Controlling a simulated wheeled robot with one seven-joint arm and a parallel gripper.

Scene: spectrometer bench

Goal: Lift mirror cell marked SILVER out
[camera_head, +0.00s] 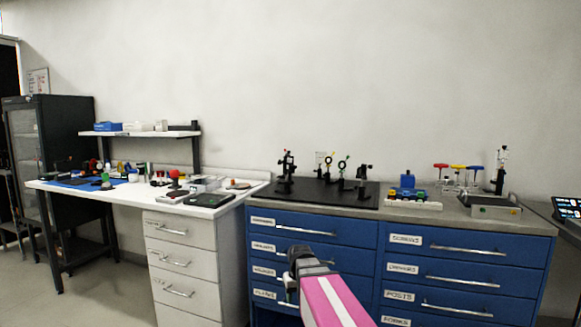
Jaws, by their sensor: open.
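No mirror cell with a readable SILVER mark can be made out at this distance. Several small dark optical mounts stand on the black breadboard (325,197) on the blue cabinet's top. One mount (287,172) is at its left, two ring-shaped mounts are near its middle, and another mount (362,180) is at its right. My gripper (289,289) shows small and partly hidden at the end of my pink arm, low in front of the blue drawers. It is open, well below and in front of the breadboard, and I see nothing held in it.
A blue cabinet (460,240) with labelled, shut-looking drawers stands ahead. Right of the breadboard are a blue item (407,182), coloured T-handled tools (457,168) and a grey device (488,206). A cluttered white desk (213,212) is at left. Floor at left is clear.

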